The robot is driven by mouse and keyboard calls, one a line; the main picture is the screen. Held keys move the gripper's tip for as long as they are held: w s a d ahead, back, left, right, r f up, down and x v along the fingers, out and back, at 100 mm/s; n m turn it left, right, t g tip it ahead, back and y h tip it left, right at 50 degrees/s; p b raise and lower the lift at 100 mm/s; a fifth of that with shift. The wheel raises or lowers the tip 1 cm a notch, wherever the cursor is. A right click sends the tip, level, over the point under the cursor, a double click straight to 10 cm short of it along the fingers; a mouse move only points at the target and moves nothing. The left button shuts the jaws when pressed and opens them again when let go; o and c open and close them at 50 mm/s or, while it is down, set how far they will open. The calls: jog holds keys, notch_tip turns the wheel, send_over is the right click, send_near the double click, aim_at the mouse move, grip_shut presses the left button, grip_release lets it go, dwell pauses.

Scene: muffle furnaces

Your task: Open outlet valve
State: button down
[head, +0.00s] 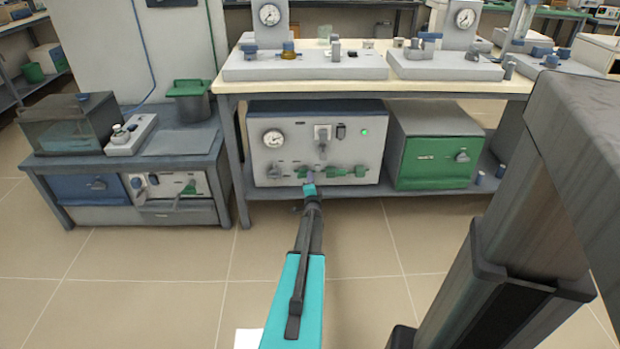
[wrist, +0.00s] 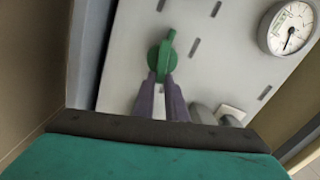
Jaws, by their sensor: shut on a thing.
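A green valve handle (wrist: 163,58) sits on the pale front panel of a furnace unit in the wrist view. The two purple-grey fingers of my gripper (wrist: 161,78) reach the handle from below and are shut on it, one on each side. In the head view my gripper (head: 310,179) is at the lower front of the white unit (head: 262,162) under the table. It hides most of the held handle there. I cannot read a label that names the valve.
A round gauge (head: 273,138) is at the panel's upper left and also shows in the wrist view (wrist: 291,28). A green-fronted box (head: 435,160) stands to the right. The tabletop (head: 375,84) overhangs the unit.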

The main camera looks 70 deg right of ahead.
jog(key=shift+s+d+f+m+p, duration=0.1)
jog(key=shift+s+f+m+p, duration=0.15)
jog(key=shift+m, duration=0.5)
jog(key=shift+s+d+f+m+p, duration=0.1)
jog(key=shift+s+m+p, duration=0.1)
jog(key=shift+m, duration=0.55)
jog(key=shift+a, duration=0.1)
jog(key=c, duration=1.8)
grip_release()
jog(key=shift+w, duration=0.2)
jog(key=shift+a, duration=0.1)
jog(key=p+v, duration=0.1)
jog(key=v, duration=1.2)
jog(key=shift+a+p, duration=0.35)
jog(key=shift+p, duration=0.05)
jog(key=shift+s, duration=0.25)
